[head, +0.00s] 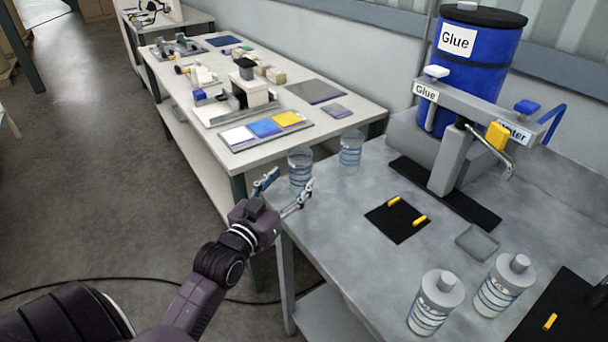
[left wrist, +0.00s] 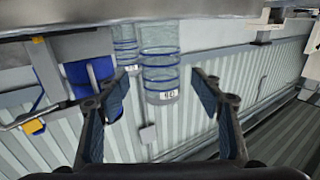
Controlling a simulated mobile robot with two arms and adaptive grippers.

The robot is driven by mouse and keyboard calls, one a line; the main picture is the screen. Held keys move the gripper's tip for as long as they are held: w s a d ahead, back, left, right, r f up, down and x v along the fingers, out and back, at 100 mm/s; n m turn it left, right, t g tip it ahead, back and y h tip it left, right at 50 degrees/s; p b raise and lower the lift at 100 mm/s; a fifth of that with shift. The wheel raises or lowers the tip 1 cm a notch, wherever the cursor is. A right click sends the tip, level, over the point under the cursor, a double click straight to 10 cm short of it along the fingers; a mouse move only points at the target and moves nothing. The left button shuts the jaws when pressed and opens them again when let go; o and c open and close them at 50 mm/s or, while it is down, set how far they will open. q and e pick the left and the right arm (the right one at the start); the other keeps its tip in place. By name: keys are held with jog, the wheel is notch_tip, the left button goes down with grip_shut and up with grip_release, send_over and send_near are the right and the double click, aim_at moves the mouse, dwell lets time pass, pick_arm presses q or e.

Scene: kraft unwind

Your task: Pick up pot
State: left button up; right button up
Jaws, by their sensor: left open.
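Two clear pots with blue bands stand on the grey table near its left edge. The nearer pot (head: 300,166) is just beyond my left gripper (head: 287,186), which is open and empty. The other pot (head: 350,150) stands a little to its right. In the left wrist view, which looks upside down, the nearer pot (left wrist: 160,75) lies between the lines of the two spread fingers, and the farther pot (left wrist: 125,45) is partly behind it. I cannot tell whether a finger touches the pot. My right gripper does not show.
Two similar containers with grey lids (head: 436,303) (head: 503,285) stand at the table's front. A black mat (head: 398,222) with yellow pieces and a small grey tray (head: 477,243) lie mid-table. A blue glue drum (head: 476,65) and taps stand behind. A white workbench (head: 215,140) is left.

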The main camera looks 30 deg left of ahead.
aim_at(295, 174)
pick_arm(q)
jog(key=w, duration=0.1)
jog(key=w+p, duration=0.1)
jog(key=shift+w+a+r, duration=0.2)
jog(key=shift+w+r, duration=0.15)
jog(key=shift+w+a+f, duration=0.1)
jog(key=shift+w+f, duration=0.05)
jog(key=shift+w, duration=0.6)
jog(key=shift+w+a+f, duration=0.1)
jog(key=shift+w, duration=0.65)
jog(key=c, duration=1.3)
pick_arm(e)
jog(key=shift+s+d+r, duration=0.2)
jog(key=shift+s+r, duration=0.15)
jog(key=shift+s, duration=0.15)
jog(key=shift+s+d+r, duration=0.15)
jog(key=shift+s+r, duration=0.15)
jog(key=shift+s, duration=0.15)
